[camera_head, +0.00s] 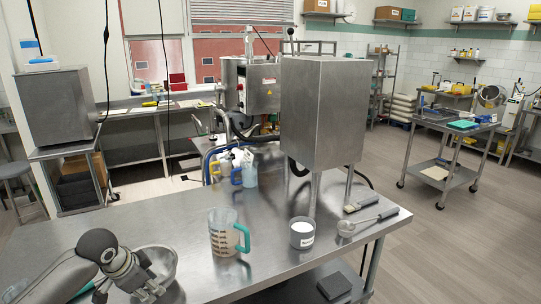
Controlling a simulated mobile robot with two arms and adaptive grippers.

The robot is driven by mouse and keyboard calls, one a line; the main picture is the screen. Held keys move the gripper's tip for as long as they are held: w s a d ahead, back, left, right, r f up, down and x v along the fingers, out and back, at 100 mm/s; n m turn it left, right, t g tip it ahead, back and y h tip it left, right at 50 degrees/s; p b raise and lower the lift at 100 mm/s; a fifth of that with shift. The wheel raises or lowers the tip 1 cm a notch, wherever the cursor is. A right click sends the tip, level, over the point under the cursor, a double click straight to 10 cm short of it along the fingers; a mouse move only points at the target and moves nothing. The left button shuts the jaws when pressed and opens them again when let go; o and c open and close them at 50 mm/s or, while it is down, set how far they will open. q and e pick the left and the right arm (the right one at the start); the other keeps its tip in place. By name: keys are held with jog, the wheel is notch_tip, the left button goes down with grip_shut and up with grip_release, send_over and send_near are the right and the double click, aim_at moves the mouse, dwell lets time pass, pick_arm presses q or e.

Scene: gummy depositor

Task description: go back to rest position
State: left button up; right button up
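My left arm comes in from the lower left, and its gripper (150,291) is over the near left side of the metal table (275,255). It is in front of a metal bowl (164,262) and hides part of it. The fingertips are small and close to the bottom edge, so I cannot tell whether they are open or shut. My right gripper is not in view.
A measuring jug with a teal handle (224,232) and a labelled grey cup of white powder (302,232) stand right of my gripper. A ladle (368,222) lies near the right edge. A tall steel machine (325,110) stands behind. Wheeled cart (445,155) at right; floor between is clear.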

pick_arm(q)
jog(key=s+d+f+h, duration=0.1)
jog(key=s+d+f, duration=1)
jog(key=s+d, duration=0.4)
jog(key=s+n+g+y, duration=0.15)
jog(key=s+n, duration=0.55)
jog(key=s, duration=0.9)
notch_tip(320, 180, down, 27)
jog(key=b, duration=0.2)
jog(key=s+a+f+g+b, duration=0.1)
jog(key=s+a+f, duration=0.1)
jog(key=s+f, duration=0.7)
jog(key=s+a+f+g, duration=0.1)
jog(key=s+f, duration=0.7)
jog(key=f, duration=0.2)
jog(key=shift+s+a+f+m+b, duration=0.3)
jog(key=shift+s+a+m+b, duration=0.05)
jog(key=shift+a+m+b, duration=0.05)
